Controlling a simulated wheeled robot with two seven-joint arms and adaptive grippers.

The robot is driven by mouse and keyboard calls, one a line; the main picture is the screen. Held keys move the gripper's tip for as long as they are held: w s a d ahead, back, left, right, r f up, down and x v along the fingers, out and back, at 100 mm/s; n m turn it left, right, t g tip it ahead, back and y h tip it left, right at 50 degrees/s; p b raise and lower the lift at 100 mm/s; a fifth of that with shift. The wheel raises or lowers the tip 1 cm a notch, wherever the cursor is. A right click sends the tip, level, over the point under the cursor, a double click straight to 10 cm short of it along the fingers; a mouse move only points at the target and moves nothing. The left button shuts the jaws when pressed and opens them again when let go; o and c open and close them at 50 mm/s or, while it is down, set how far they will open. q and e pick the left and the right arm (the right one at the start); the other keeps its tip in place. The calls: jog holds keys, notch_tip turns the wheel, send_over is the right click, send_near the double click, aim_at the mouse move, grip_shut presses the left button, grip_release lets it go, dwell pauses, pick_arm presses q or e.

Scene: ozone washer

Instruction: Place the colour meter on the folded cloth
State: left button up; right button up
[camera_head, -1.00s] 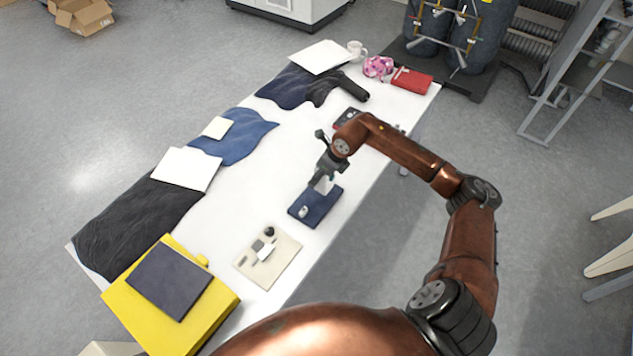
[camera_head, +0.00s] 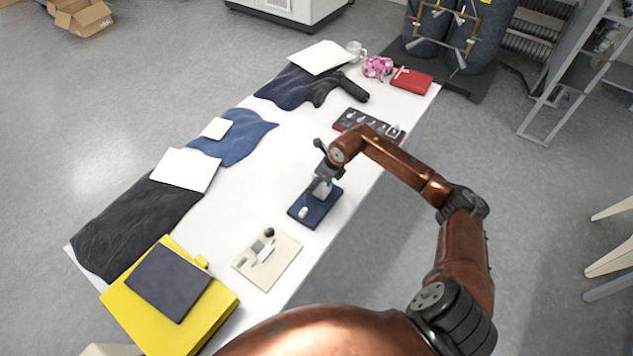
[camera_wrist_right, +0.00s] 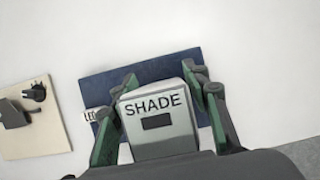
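The colour meter is most likely the grey block marked SHADE (camera_wrist_right: 158,122) in the right wrist view. It stands on a small dark blue mat (camera_head: 308,215) on the white table. My right gripper (camera_head: 324,184) is over that mat, pointing down. In the right wrist view its green-padded fingers (camera_wrist_right: 160,84) straddle the grey block, with a narrow gap showing on the right side. A dark navy folded cloth (camera_head: 168,282) lies on a yellow box at the table's near left end. I cannot tell for certain that it is the task's cloth. My left gripper is not in view.
A small white piece (camera_head: 303,212), marked LED, sits on the mat's left part. A beige board (camera_head: 278,277) with small parts lies nearer. A dark tray (camera_head: 352,122) stands behind. The yellow box (camera_head: 215,318) rises above the table.

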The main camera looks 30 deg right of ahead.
jog(key=shift+o, duration=1.3)
jog(key=shift+r, duration=0.1)
jog(key=p+v, duration=0.1)
jog(key=v, duration=1.1)
